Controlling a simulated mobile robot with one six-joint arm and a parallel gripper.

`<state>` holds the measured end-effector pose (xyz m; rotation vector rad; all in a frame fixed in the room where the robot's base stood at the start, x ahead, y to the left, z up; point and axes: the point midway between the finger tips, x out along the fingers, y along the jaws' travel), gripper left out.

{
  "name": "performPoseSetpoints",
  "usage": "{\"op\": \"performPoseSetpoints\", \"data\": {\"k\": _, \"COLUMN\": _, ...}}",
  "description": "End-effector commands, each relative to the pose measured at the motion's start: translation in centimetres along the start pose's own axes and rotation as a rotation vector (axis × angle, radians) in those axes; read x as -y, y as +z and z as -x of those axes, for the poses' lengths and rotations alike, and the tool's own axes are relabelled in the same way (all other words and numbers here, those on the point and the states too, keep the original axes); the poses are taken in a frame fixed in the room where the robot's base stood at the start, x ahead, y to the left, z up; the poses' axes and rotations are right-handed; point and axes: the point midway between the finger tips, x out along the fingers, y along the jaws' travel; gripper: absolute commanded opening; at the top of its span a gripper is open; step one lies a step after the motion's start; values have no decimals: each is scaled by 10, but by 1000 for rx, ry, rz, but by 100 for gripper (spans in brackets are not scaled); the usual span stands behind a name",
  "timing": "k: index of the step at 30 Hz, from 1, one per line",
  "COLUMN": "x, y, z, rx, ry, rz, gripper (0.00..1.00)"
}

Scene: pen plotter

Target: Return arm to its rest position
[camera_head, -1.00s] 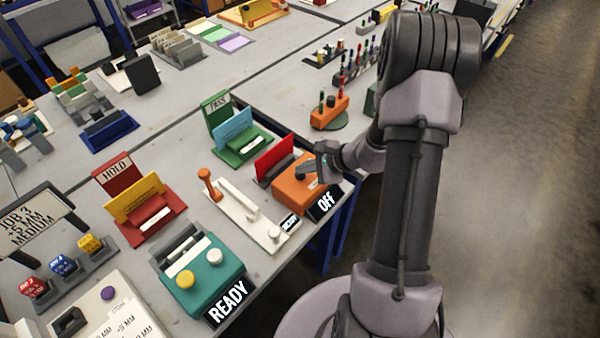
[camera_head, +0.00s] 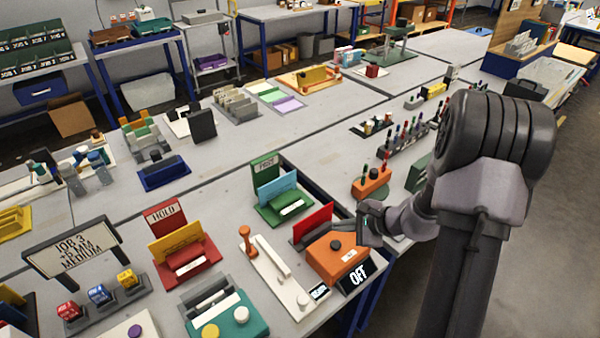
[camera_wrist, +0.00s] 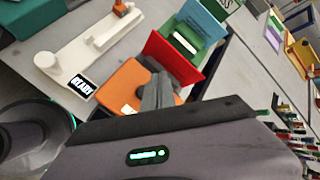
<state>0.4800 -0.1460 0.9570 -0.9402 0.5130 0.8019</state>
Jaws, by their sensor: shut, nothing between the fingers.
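My gripper (camera_head: 366,224) is shut and empty. In the head view it hangs at the right side of the orange box (camera_head: 335,257), whose sign (camera_head: 359,273) reads OFF. My arm (camera_head: 470,210) reaches in from the right, bent at the elbow. In the wrist view the closed fingers (camera_wrist: 157,92) point over the orange box (camera_wrist: 125,88), with the red panel (camera_wrist: 172,60) behind it. I cannot tell whether the fingertips touch the box.
The white lever fixture (camera_head: 270,270) stands left of the orange box. The green PASS stand (camera_head: 268,185), red HOLD stand (camera_head: 180,255) and an orange pen holder (camera_head: 371,182) are near. Open floor (camera_head: 555,230) lies to the right.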

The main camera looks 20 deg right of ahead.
Motion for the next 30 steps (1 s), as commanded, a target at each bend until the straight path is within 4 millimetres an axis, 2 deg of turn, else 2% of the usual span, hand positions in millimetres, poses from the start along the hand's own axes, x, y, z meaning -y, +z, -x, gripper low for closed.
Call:
{"op": "performPoseSetpoints", "data": {"k": 2, "x": 4, "y": 14, "z": 4, "rx": 11, "ry": 8, "rz": 42, "gripper": 0}}
{"op": "performPoseSetpoints", "data": {"k": 3, "x": 7, "y": 33, "z": 9, "rx": 26, "ry": 22, "rz": 99, "gripper": 0}}
{"op": "performPoseSetpoints", "data": {"k": 5, "x": 9, "y": 78, "z": 24, "rx": 57, "ry": 59, "rz": 235, "gripper": 0}}
{"op": "performPoseSetpoints", "data": {"k": 6, "x": 4, "y": 116, "z": 38, "rx": 79, "ry": 94, "rz": 355, "gripper": 0}}
{"op": "performPoseSetpoints", "data": {"k": 8, "x": -14, "y": 170, "z": 64, "rx": 101, "ry": 154, "rz": 553, "gripper": 0}}
{"op": "performPoseSetpoints", "data": {"k": 9, "x": -31, "y": 198, "z": 82, "rx": 102, "ry": 191, "rz": 683, "gripper": 0}}
{"op": "performPoseSetpoints", "data": {"k": 12, "x": -78, "y": 242, "z": 127, "rx": 67, "ry": 262, "rz": 985, "gripper": 0}}
{"op": "performPoseSetpoints", "data": {"k": 15, "x": -115, "y": 254, "z": 164, "rx": -9, "ry": 292, "rz": 1224, "gripper": 0}}
{"op": "performPoseSetpoints", "data": {"k": 19, "x": -138, "y": 250, "z": 192, "rx": -103, "ry": 289, "rz": 1405, "gripper": 0}}
{"op": "performPoseSetpoints", "data": {"k": 23, "x": -143, "y": 247, "z": 202, "rx": -143, "ry": 285, "rz": 1461, "gripper": 0}}
{"op": "performPoseSetpoints", "data": {"k": 30, "x": -142, "y": 247, "z": 202, "rx": -145, "ry": 285, "rz": 1462, "gripper": 0}}
